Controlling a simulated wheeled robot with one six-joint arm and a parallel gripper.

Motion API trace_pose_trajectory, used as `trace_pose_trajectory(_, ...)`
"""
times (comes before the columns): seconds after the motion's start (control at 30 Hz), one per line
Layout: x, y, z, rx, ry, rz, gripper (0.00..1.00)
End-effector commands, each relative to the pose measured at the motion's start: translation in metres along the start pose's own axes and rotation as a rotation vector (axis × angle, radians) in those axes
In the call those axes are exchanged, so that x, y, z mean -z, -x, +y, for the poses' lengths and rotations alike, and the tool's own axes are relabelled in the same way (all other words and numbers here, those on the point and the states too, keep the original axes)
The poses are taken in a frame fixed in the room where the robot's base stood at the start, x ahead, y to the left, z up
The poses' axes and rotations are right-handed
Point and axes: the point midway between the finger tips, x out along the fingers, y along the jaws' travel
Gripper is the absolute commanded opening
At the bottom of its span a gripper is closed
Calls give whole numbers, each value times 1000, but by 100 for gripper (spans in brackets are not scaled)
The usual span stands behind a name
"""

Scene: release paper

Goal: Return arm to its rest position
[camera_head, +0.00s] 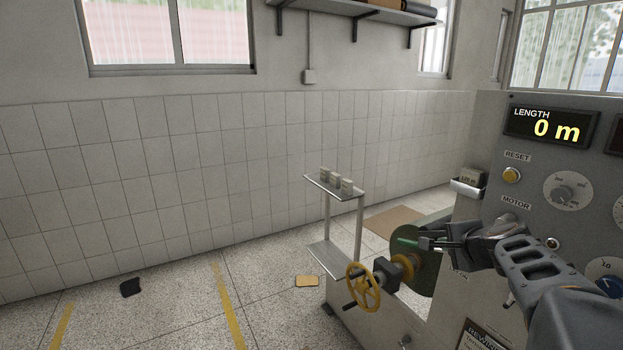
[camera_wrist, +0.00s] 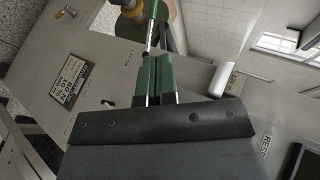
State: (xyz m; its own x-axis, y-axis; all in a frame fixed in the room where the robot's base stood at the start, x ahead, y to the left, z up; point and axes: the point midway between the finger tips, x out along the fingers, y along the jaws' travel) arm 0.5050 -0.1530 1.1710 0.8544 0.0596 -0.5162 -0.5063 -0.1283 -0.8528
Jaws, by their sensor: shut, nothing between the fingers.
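My gripper (camera_head: 422,243) is at the right in the head view, in front of the machine's grey panel. It is shut and empty, and its fingers point left toward the dark green disc (camera_head: 428,278) on the machine's shaft. In the wrist view my gripper (camera_wrist: 157,75) shows its two green fingers together, with nothing held. My arm reaches in from the lower right of the head view, bent. I cannot tell whether the fingertips touch the disc or stand in front of it.
The machine's panel (camera_head: 530,185) with knobs and a "0 m" display (camera_head: 548,127) stands close on the right. A yellow handwheel (camera_head: 363,287) sticks out below left of my gripper. A small shelf stand (camera_head: 343,195) holds several pale blocks. The floor at left is mostly clear.

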Motion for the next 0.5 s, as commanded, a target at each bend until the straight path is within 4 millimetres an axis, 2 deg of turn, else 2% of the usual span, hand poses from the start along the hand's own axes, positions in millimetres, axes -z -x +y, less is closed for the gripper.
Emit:
trace_pose_trajectory(0.03,-32,3,26,-96,159,-72,0)
trace_pose_trajectory(0.1,-68,11,65,-227,382,-174,0)
trace_pose_trajectory(0.2,-109,31,118,-389,681,-315,0)
trace_pose_trajectory(0.3,-137,54,162,-517,944,-431,0)
trace_pose_trajectory(0.4,-156,77,195,-603,1164,-509,0)
trace_pose_trajectory(0.5,-170,89,207,-609,1297,-533,0)
